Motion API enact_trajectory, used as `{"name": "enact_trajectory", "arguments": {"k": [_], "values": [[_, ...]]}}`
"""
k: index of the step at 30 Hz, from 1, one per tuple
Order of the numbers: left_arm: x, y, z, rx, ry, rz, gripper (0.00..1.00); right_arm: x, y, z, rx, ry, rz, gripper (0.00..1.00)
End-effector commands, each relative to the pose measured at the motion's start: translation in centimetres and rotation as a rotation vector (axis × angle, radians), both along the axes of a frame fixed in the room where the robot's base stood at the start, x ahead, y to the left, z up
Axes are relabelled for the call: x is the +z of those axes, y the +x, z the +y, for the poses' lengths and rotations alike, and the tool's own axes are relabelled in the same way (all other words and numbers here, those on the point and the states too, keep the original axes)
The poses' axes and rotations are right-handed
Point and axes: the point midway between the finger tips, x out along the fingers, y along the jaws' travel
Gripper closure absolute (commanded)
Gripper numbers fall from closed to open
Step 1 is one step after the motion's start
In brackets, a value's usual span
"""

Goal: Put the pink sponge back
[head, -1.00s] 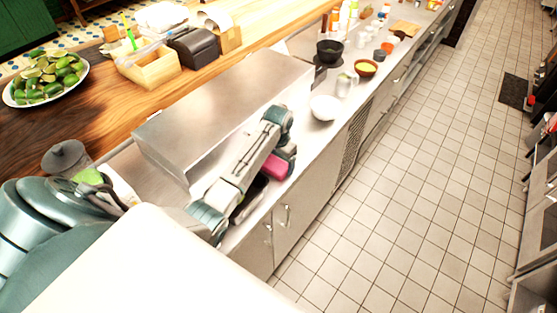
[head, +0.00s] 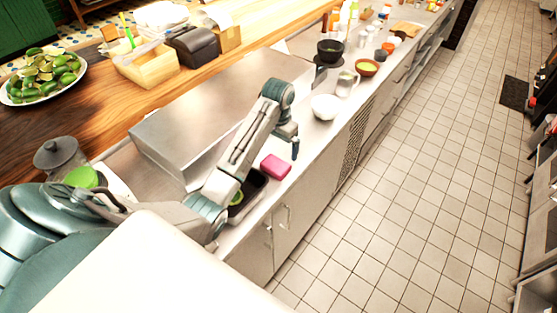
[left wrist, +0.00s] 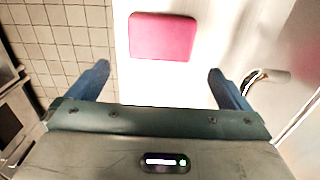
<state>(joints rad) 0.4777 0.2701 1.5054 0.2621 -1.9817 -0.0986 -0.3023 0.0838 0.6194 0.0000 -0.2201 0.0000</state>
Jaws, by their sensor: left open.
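The pink sponge (head: 275,166) lies flat on the steel counter, beside a dark open tub (head: 262,182). Something green (head: 237,198) shows inside the tub, which my left arm partly hides. My left gripper (head: 294,147) is above the counter, just up and to the right of the sponge, apart from it. In the left wrist view the sponge (left wrist: 162,37) lies beyond the spread fingertips of my left gripper (left wrist: 160,82), with nothing between them. My right gripper is not in view.
A raised steel box (head: 225,95) stands behind the tub. A white bowl (head: 325,106), a metal container (head: 346,83) and a yellow-filled bowl (head: 367,67) stand farther along the counter. The counter's front edge drops to a clear tiled floor (head: 420,180).

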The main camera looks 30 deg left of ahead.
Motion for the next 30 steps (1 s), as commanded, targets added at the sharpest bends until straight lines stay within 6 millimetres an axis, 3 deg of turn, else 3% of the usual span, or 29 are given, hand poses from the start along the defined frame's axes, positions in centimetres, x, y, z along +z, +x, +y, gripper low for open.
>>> {"name": "enact_trajectory", "arguments": {"k": [1, 3, 7, 30], "values": [[1.6, 0.1, 0.0, 0.0, 0.0, -0.003, 0.0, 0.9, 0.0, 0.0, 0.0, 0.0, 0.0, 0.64], [2.9, 0.0, 0.0, 0.0, 0.0, 0.0, 0.0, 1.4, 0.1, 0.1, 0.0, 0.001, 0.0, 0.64], [4.0, 0.0, 0.0, 0.001, -0.001, 0.0, 0.0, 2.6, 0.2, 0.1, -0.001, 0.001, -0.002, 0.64], [4.3, 0.0, 0.0, 0.001, -0.001, -0.002, 0.0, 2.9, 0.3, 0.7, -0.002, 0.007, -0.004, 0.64]]}}
